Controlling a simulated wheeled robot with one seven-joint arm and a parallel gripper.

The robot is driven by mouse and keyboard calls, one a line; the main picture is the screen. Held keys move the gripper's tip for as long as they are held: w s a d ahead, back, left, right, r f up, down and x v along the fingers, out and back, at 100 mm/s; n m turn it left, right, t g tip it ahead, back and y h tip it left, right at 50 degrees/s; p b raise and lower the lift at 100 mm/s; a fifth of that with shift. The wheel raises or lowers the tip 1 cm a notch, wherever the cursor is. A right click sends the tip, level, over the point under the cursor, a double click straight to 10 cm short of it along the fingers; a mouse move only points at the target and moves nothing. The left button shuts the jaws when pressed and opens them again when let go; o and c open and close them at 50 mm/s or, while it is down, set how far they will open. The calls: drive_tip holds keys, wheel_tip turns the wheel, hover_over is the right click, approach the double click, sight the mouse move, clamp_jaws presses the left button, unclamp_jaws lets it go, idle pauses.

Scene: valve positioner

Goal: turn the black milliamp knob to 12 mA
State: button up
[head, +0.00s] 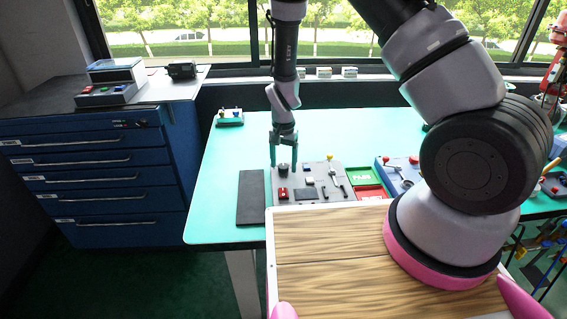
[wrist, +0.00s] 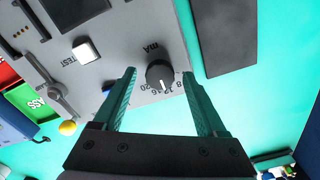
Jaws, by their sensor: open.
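The black milliamp knob (wrist: 160,76) stands on the grey panel, marked "mA", in the wrist view. Its white pointer line is toward the printed numbers at the lower side, around 12 to 16; I cannot read the exact value. My gripper (wrist: 158,72) is open, with one finger on each side of the knob. I see space between the fingers and the knob, and no clear contact. In the head view my gripper (head: 283,166) points down over the panel's upper left corner, and the knob (head: 283,169) shows small and dark between the fingers.
The grey panel (head: 322,182) also carries a red part (head: 282,193), a white TEST button (wrist: 85,51) and a yellow-tipped lever (wrist: 67,127). A black mat (head: 250,198) lies left of it. Red and green trays (head: 366,178) lie to the right. The turquoise table behind is mostly clear.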

wheel_tip(320, 180, up, 11)
drive_tip(key=shift+f, duration=0.15)
idle(0.4)
wheel_tip(320, 180, up, 15)
drive_tip(key=t+y, duration=0.1)
drive_tip(key=y, duration=0.1)
hover_over(284, 165)
drive_tip(key=d, duration=0.5)
drive_tip(key=s+d+r+t, duration=0.2)
drive_tip(key=s+d+r, duration=0.25)
drive_tip(key=r, duration=0.55)
drive_tip(key=s+d+r+t, duration=0.2)
drive_tip(key=s+d+r, duration=0.2)
drive_tip(key=s, duration=0.3)
drive_tip(key=s+d+r+n+t, duration=0.1)
drive_tip(key=s+d+r+t, duration=0.1)
drive_tip(key=s+d+r, duration=0.3)
drive_tip(key=v, duration=0.3)
drive_tip(key=shift+s+a, duration=0.2)
drive_tip(key=shift+a, duration=0.1)
